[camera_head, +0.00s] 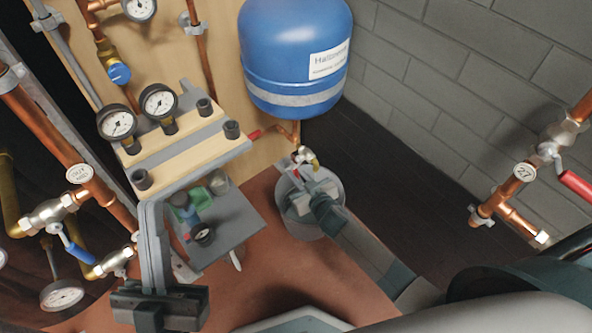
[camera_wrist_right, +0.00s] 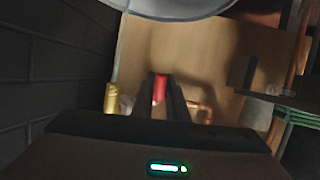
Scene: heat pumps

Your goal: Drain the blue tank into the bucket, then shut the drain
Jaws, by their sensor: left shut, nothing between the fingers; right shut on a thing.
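The blue tank (camera_head: 295,45) hangs on the wooden panel, with a copper pipe under it. A small drain valve (camera_head: 304,155) with brass on it sits at the pipe's lower end, above the grey bucket (camera_head: 298,222) on the floor. My right gripper (camera_head: 298,176) reaches over the bucket and is shut on a red lever; in the right wrist view the red lever (camera_wrist_right: 160,88) shows between the fingers. My arm hides much of the bucket's inside, so I cannot tell its water level or whether water runs. My left gripper (camera_head: 151,208) is shut and empty, in front of the shelf.
Copper pipes with a blue-handled valve (camera_head: 78,250) line the left. A red-handled valve (camera_head: 578,185) is at the right. Dark floor right of the bucket is clear.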

